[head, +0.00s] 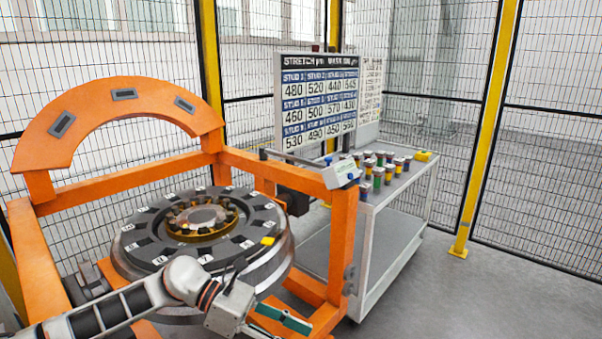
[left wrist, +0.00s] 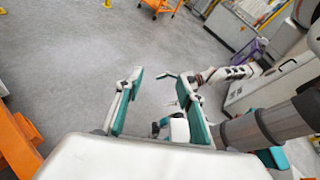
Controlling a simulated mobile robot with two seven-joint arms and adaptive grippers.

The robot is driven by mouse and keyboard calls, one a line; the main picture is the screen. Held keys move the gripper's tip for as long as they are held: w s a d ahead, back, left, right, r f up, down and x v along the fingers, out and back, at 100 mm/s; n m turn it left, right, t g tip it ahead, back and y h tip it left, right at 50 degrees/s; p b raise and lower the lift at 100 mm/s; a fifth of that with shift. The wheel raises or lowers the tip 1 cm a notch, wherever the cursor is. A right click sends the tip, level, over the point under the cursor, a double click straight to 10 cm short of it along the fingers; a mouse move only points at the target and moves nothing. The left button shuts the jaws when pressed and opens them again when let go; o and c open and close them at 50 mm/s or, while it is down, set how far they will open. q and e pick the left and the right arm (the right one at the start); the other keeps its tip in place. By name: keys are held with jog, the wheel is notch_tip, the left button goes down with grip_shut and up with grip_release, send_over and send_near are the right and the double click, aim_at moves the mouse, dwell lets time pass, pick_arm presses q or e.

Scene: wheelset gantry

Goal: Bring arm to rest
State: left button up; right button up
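My left arm comes in from the lower left in the head view, in front of the round wheel assembly. My left gripper (head: 283,320) is at the bottom, its teal fingers apart and empty. In the left wrist view my left gripper (left wrist: 160,100) shows both fingers wide apart, with floor and parts of my own body behind them. My other arm (left wrist: 230,73) shows beyond the fingers in that view. Its gripper end is small and partly hidden, so its opening cannot be told.
The orange gantry frame (head: 335,245) stands around the wheel (head: 260,262), close to my left gripper. Mesh fencing with yellow posts (head: 488,120) encloses the area. Floor (head: 500,290) at right is clear.

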pick_arm(q)
jog(key=s+d+r+n+t+h, duration=0.2)
jog(key=d+n+t+h, duration=0.1)
jog(key=d+n+h, duration=0.4)
jog(key=w+a+f+n+t+y, duration=0.2)
jog(key=a+f+n+t+y, duration=0.45)
jog(key=n, duration=0.85)
jog(key=w+a+f+n+t+y, duration=0.1)
jog(key=a+f+n+t+y, duration=0.3)
jog(key=a+f+n+t, duration=0.7)
jog(key=s+a+f+n+g+y, duration=0.3)
jog(key=s+a+f+n+y, duration=0.1)
jog(key=s+f+n, duration=0.4)
jog(key=s+a+f+n+g+y, duration=0.4)
jog(key=s+a+f+n, duration=0.2)
jog(key=s+f+n, duration=0.1)
jog(key=shift+s+a+f+n, duration=0.4)
jog(key=shift+s+n, duration=0.4)
jog(key=shift+s, duration=0.45)
